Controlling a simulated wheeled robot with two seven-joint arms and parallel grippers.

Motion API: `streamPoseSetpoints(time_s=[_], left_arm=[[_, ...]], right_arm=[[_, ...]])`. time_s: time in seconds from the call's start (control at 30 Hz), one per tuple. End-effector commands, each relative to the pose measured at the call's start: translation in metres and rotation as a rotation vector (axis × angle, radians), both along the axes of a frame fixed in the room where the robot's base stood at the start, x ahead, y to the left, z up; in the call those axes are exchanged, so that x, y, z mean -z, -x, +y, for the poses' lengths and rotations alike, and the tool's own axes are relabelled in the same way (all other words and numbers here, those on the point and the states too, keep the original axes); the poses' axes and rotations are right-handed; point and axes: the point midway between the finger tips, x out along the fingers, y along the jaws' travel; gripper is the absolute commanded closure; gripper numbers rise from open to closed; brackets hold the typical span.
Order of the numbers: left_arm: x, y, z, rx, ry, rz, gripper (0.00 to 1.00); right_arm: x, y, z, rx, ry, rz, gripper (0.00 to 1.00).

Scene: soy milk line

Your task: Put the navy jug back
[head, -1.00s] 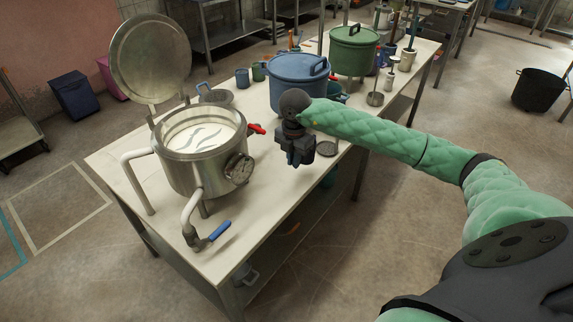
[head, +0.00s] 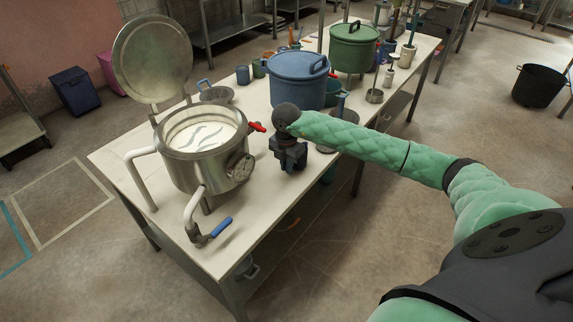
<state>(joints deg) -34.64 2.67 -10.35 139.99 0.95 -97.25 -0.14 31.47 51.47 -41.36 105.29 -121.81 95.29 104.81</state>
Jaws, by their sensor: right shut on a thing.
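My right gripper (head: 289,164) is over the table, right of the steel kettle and in front of the blue pot. It points down and is shut on a dark thing, which I take for the navy jug. The gripper and wrist hide most of it, so its shape and its height above the table cannot be told. My left gripper is not in view.
The steel kettle (head: 203,165) holds white liquid, with its lid up and a red handle toward my gripper. The near tabletop (head: 262,205) is clear.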

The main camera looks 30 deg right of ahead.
Motion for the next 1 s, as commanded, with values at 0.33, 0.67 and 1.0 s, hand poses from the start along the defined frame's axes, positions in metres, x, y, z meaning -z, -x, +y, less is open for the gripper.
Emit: streamPoseSetpoints(time_s=[0.33, 0.67, 1.0], left_arm=[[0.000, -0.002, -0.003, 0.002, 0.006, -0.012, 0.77], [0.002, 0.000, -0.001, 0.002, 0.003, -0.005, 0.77], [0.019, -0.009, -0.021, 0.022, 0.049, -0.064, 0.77]], right_arm=[[0.002, 0.000, 0.000, 0.000, 0.000, 0.000, 0.67], [-0.007, 0.000, 0.000, -0.001, 0.001, -0.001, 0.67], [-0.068, -0.001, 0.000, -0.001, 0.001, -0.004, 0.67]])
